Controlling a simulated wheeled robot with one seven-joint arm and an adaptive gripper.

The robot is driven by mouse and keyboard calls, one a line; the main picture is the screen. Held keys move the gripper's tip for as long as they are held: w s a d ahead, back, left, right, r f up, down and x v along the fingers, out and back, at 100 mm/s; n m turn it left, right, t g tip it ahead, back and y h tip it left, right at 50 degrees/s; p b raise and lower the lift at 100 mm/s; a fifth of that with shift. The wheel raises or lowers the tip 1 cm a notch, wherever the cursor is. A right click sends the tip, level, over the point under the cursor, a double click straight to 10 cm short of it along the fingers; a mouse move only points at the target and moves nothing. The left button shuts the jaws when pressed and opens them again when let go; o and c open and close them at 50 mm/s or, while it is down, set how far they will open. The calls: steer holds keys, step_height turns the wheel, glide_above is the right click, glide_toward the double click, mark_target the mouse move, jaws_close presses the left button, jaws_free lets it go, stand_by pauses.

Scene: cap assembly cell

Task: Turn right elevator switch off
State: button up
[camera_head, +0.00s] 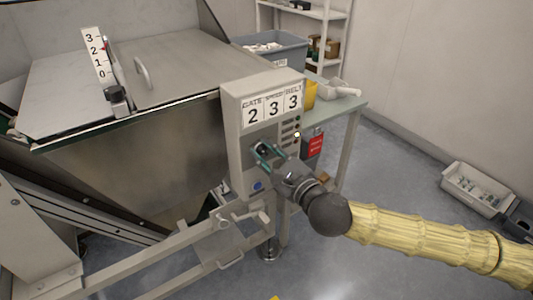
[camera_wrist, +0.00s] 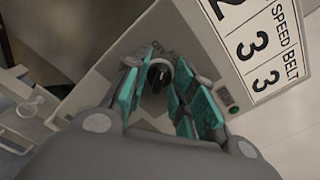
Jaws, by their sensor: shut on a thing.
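The grey control box (camera_head: 235,110) stands at the front corner of the metal hopper. A black rotary switch (camera_wrist: 159,74) sits on its face, with a partly hidden "Off" label above it in the wrist view. My gripper (camera_head: 264,154) is at the switch, with its teal finger pads on both sides of the knob. In the wrist view my gripper (camera_wrist: 160,90) has its fingers closed in around the knob. The knob's far part and pointer are hard to make out.
The box carries a label plate (camera_head: 272,107) reading 2, 3, 3 above the switch, a column of small buttons with one lit, and a blue button (camera_head: 258,186) below. A red tag (camera_head: 317,146) hangs at the right. Metal rails run below the box.

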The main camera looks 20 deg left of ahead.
steer(key=shift+n, duration=1.3)
steer(key=o, duration=1)
steer(key=shift+d, duration=0.15)
steer(key=v, duration=1.2)
